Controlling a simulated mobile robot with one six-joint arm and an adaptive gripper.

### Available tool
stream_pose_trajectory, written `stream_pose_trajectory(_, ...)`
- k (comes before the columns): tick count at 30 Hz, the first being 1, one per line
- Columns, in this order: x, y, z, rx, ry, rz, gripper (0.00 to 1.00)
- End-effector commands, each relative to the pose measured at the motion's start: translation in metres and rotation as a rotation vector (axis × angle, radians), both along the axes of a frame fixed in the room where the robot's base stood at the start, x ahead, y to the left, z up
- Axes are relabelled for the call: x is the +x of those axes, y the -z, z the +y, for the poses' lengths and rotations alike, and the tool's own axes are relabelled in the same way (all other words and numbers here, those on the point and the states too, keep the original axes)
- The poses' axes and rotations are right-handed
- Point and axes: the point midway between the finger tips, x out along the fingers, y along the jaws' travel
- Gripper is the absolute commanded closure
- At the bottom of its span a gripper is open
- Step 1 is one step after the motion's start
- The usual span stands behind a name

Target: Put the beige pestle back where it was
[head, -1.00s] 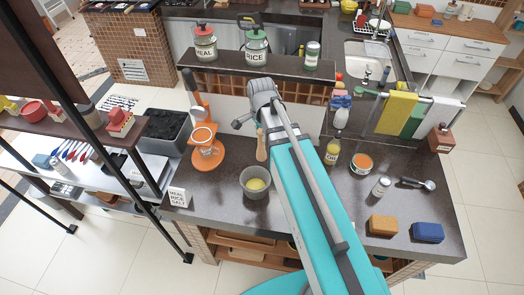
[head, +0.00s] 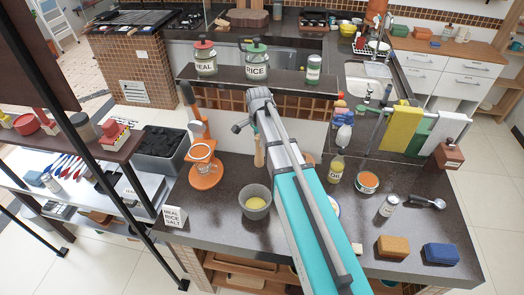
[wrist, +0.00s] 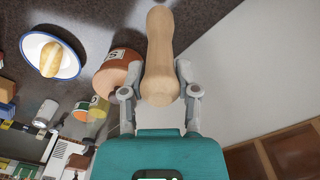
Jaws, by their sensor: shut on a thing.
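The beige pestle (wrist: 158,50) is held between the two fingers of my gripper (wrist: 160,92) in the wrist view, its rounded end near the palm. In the head view, part of the pestle (head: 259,152) shows beneath my gripper (head: 257,131), above the far part of the counter. My arm hides much of the gripper. The grey mortar (head: 247,200), with yellow contents, stands on the counter nearer than the pestle and apart from it.
An orange stand with a glass (head: 203,165) is left of my gripper. A shelf with jars (head: 290,84) runs behind.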

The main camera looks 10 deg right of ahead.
Motion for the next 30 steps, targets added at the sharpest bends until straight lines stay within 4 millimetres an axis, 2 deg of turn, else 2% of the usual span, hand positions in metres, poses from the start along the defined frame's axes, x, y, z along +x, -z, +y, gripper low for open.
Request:
stream_pose_trajectory(1, 0.006, 0.01, -0.001, 0.0, 0.0, 0.0, 1.0)
stream_pose_trajectory(6, 0.016, 0.021, -0.002, 0.0, 0.0, 0.0, 1.0)
stream_pose_trajectory(23, 0.02, 0.025, -0.003, 0.0, 0.001, 0.0, 1.0)
stream_pose_trajectory(30, 0.029, 0.04, -0.005, 0.0, 0.001, 0.0, 1.0)
